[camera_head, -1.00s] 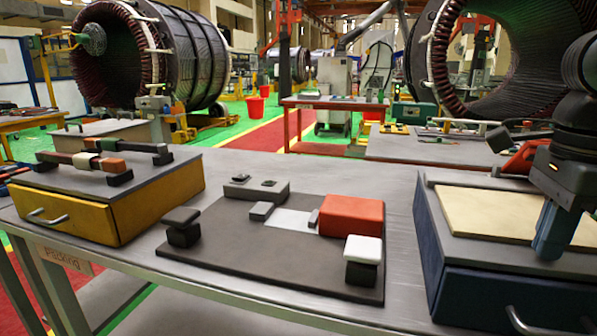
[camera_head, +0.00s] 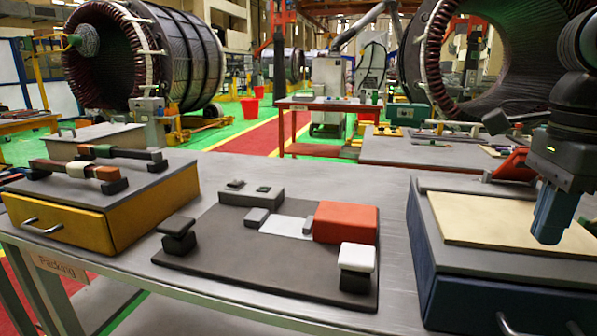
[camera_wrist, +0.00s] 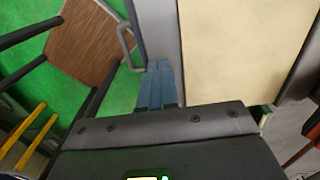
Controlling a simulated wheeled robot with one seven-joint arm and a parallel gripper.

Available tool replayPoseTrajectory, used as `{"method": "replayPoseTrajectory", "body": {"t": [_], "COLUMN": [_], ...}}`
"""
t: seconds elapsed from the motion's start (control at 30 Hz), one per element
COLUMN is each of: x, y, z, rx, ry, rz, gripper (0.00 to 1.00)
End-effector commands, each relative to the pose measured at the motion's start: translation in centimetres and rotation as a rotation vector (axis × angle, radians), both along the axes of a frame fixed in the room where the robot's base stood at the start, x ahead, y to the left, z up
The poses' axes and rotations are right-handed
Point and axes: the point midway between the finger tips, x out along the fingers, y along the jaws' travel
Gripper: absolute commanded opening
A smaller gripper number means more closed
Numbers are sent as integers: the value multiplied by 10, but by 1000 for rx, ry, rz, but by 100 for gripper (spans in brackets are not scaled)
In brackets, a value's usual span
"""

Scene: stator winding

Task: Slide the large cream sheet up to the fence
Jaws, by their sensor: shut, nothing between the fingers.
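The large cream sheet (camera_head: 500,222) lies flat on top of the dark blue drawer unit (camera_head: 500,290) at the right. A low grey raised strip, apparently the fence, runs along the back of that top; a narrow gap shows between it and the sheet. My gripper (camera_head: 549,236) points down over the right part of the sheet, fingers shut and empty; whether it touches is unclear. In the wrist view, the blue fingers (camera_wrist: 158,88) show beside the sheet (camera_wrist: 235,50), over the grey top's edge near the drawer handle (camera_wrist: 126,45).
A dark board (camera_head: 215,240) with an orange block (camera_head: 346,222), grey blocks and two posts stands mid-bench. A yellow drawer unit (camera_head: 150,210) with bars on top stands at left. Bare bench lies between the board and the blue unit.

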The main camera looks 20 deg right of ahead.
Motion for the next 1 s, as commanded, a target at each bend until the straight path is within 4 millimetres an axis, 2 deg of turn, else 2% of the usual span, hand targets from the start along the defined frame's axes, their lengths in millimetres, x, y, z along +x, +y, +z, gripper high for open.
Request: {"method": "replayPoseTrajectory", "body": {"t": [0.53, 0.87, 1.0], "x": [0, 0, 4], "y": [0, 0, 14], "z": [41, 43, 41], "rx": [-1, 1, 50], "ry": [-1, -1, -12], "rz": [0, 0, 20], "gripper": [0, 0, 0]}}
